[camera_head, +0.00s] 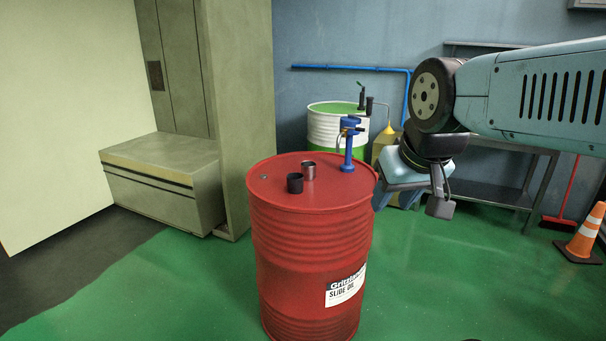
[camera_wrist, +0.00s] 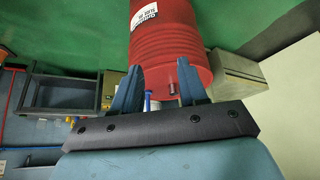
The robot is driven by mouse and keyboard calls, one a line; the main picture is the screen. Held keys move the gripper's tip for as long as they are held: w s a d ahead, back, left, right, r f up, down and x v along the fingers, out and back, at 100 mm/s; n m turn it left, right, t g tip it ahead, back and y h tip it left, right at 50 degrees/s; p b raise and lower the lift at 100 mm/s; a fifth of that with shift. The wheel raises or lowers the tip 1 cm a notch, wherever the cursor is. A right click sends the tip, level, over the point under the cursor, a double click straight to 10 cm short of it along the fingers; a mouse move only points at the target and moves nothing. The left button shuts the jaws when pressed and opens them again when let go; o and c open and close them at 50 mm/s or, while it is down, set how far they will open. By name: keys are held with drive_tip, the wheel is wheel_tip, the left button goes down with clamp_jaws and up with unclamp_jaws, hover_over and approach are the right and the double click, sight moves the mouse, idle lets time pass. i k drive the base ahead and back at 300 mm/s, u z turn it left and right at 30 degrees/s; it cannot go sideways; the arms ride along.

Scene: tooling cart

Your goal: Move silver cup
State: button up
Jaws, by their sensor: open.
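The silver cup (camera_head: 309,170) stands upright on top of the red drum (camera_head: 310,255). In the wrist view my gripper (camera_wrist: 161,70) shows two blue fingers spread apart with nothing held. Between them the drum (camera_wrist: 165,35) shows, with a small cup at its edge by the right finger; I cannot tell which cup it is.
A blue hand pump (camera_head: 349,143) stands on the drum top, between the silver cup and my gripper. A white and green drum (camera_head: 325,124) stands behind. A grey bench is at the back right, with an orange cone (camera_head: 585,238) beside it. The green floor in front is clear.

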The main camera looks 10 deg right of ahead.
sight(308, 169)
drive_tip(key=z, duration=0.9)
drive_tip(key=i, duration=0.1)
drive_tip(key=u, duration=2.85)
drive_tip(key=i, duration=2.9)
drive_tip(key=z, duration=1.35)
